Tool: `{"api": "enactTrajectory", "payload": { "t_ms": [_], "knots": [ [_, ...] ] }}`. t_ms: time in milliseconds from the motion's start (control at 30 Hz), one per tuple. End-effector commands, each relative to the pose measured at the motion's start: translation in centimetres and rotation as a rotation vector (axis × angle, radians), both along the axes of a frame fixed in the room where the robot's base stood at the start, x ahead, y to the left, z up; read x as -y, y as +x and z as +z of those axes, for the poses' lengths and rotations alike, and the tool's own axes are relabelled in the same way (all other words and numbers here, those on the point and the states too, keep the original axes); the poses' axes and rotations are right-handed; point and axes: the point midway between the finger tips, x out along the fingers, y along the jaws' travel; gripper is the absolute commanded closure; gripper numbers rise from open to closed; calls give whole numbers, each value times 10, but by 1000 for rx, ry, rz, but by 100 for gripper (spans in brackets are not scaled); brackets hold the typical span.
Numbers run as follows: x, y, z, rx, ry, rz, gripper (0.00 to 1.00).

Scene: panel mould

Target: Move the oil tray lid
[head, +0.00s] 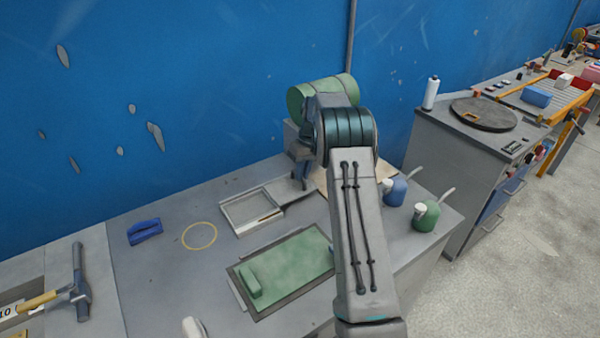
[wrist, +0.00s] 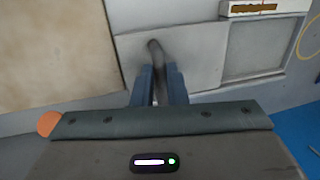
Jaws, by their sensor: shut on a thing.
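My gripper (wrist: 158,85) is shut on a thin grey curved handle (wrist: 155,52) between its two blue fingers. In the wrist view the handle stands over a light grey flat plate (wrist: 190,50), which looks like the oil tray lid. I cannot tell whether the plate is raised or resting. In the head view my gripper (head: 301,180) is low over the back of the bench, and my arm hides much of it. The shallow, light-rimmed tray (head: 228,216) lies open just to its left, with a brown strip near its front right edge.
A green panel (head: 290,265) lies in front. A yellow ring (head: 199,236) and blue tool (head: 145,230) are left, a hammer (head: 79,285) farther left. Blue (head: 396,192) and green (head: 426,218) oil cans stand right. Bench between ring and panel is clear.

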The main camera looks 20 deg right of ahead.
Motion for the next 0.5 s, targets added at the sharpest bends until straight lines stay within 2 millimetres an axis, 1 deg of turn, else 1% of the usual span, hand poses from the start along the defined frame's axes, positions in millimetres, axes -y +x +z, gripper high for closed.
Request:
{"api": "enactTrajectory", "payload": {
  "t_ms": [33, 67, 100, 133, 400, 500],
  "knots": [
    [4, 1, 2, 8, -6, -5, 100],
    [5, 1, 2, 9, -6, -6, 85],
    [5, 1, 2, 9, -7, -6, 74],
    [5, 1, 2, 8, -6, -7, 66],
    [0, 1, 2, 5, -4, 0, 66],
    [1, 2, 6, 7, -4, 0, 66]
  ]
}}
